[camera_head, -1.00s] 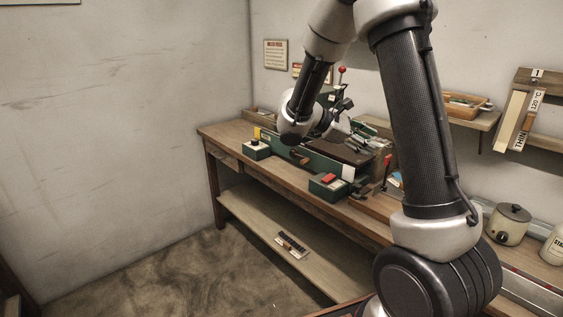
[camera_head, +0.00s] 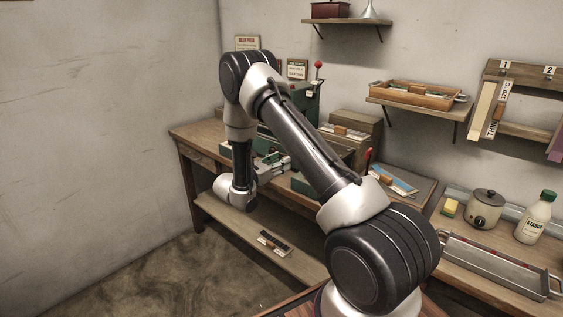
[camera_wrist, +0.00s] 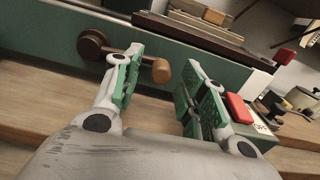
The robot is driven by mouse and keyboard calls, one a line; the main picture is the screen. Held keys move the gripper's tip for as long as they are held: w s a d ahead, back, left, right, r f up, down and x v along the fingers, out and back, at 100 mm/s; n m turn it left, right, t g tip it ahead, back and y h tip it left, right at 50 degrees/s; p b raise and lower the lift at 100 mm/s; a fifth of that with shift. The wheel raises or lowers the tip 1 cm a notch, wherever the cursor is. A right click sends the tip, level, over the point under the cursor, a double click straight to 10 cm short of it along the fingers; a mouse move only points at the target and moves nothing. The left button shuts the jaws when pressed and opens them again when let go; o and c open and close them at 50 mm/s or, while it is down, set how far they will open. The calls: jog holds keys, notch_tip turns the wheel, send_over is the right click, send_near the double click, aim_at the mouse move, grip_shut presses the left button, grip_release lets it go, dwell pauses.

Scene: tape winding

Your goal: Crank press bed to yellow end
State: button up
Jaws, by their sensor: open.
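The green press bed (camera_wrist: 215,72) runs across the top of the wrist view, with a white patch (camera_wrist: 256,84) near its right end. A crank with a dark round hub (camera_wrist: 91,44) sits on its front side, and its wooden knob (camera_wrist: 161,72) sticks out toward me. My gripper (camera_wrist: 162,57) is open, its green-padded fingers on either side of the knob; I cannot tell whether they touch it. In the head view my gripper (camera_head: 272,164) is at the bench front, and my arm hides much of the press (camera_head: 308,102). The yellow end is not visible now.
A green box with a red top (camera_wrist: 239,108) stands right beside the right finger. The bench edge (camera_wrist: 40,92) runs below the press. A lower shelf (camera_head: 290,252) holds a small dark-and-white item (camera_head: 273,243). A cooker (camera_head: 485,210) and starch bottle (camera_head: 534,217) stand to the right.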

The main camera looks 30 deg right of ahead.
jog(key=shift+x, duration=0.9)
grip_shut()
jog(key=shift+r, duration=0.15)
